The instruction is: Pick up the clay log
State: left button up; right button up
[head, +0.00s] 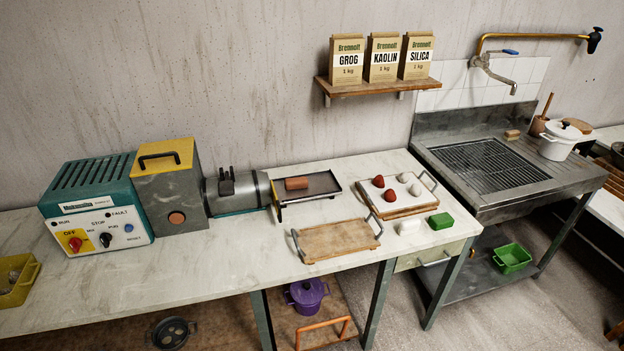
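The clay log (296,183) is a short reddish-brown cylinder. It lies on the left part of a dark flat tray (325,183) at the outlet end of the pug mill (238,190), on the white worktop. Neither of my grippers shows in the head view, so nothing is seen near the log.
A wooden tray with handles (338,241) lies in front. A board (383,210) holding several clay lumps stands to the right, with a white block (409,227) and green block (440,221) near it. The worktop's front left (190,270) is clear.

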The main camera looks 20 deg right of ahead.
aim_at(298, 182)
jog(key=i+l, duration=0.1)
jog(key=l, duration=0.25)
jog(key=i+l, duration=0.1)
jog(key=l, duration=0.3)
jog(key=i+l, duration=0.1)
jog(key=l, duration=0.25)
jog(key=i+l, duration=0.1)
jog(key=l, duration=0.25)
jog(key=i+l+z, duration=0.1)
jog(key=l, duration=0.3)
jog(key=i+l, duration=0.1)
jog(key=l, duration=0.25)
